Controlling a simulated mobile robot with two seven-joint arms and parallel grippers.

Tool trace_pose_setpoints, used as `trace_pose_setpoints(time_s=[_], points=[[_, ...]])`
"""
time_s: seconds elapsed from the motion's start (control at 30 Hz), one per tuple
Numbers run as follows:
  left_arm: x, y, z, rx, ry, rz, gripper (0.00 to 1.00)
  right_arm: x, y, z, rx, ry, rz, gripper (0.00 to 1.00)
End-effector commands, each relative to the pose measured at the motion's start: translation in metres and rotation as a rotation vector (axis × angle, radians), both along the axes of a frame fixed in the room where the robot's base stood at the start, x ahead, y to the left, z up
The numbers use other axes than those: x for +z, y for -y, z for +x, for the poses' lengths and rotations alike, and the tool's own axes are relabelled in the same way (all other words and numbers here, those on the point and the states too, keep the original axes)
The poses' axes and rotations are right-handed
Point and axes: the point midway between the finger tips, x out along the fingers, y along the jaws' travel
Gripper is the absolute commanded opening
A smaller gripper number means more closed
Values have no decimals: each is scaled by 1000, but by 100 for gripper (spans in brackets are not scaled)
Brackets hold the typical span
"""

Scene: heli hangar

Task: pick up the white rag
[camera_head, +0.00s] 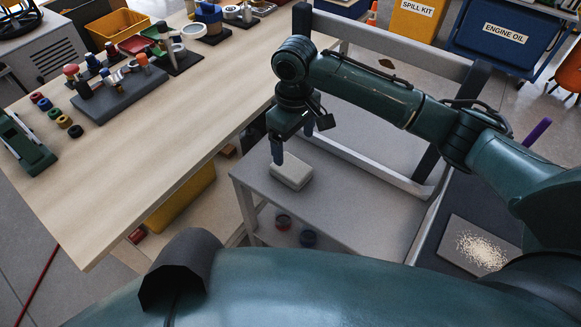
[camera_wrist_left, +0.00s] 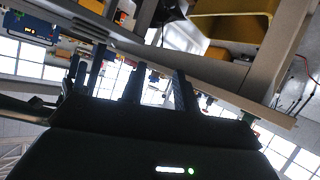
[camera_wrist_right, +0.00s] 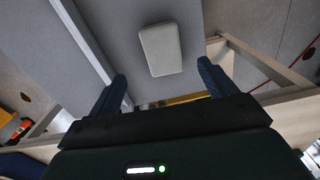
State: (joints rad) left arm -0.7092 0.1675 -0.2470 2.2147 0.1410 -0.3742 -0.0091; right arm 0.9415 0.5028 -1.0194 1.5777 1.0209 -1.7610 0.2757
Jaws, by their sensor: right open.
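The white rag (camera_head: 291,170) looks like a flat, folded, pale block. It lies on the top of a grey cart (camera_head: 345,215), near its far left corner. My right gripper (camera_head: 278,154) points down just above the rag in the head view. In the right wrist view the rag (camera_wrist_right: 160,50) shows beyond the two spread fingers (camera_wrist_right: 160,85), with nothing between them. My left gripper shows only in the left wrist view (camera_wrist_left: 140,85), with its fingers apart and no rag in sight there.
A wooden workbench (camera_head: 150,140) stands left of the cart, with a grey tool block (camera_head: 120,92) and several small parts on it. A tray of pale grains (camera_head: 480,248) is at right.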

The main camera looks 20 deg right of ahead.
Motion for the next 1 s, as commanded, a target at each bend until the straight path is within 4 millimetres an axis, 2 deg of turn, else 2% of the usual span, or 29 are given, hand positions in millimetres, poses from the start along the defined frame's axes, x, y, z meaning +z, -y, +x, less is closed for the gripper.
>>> trace_pose_setpoints(time_s=[0.03, 0.1, 0.37, 0.7, 1.0], points=[[0, 0, 0, 1, 7, 0, 31, -13, 0, -1, 0, -3, -1, 84], [3, -1, 0, 3, 21, -1, 31, -24, 0, 0, 0, -1, -1, 84], [3, -3, -2, 9, 29, 2, 31, -45, -2, 0, 0, 2, 1, 84], [7, -8, 0, 18, 66, 4, 31, -90, -7, 1, 0, 2, 0, 84], [7, -10, -2, 22, 66, 6, 31, -94, -7, 1, 1, 4, 1, 84]])
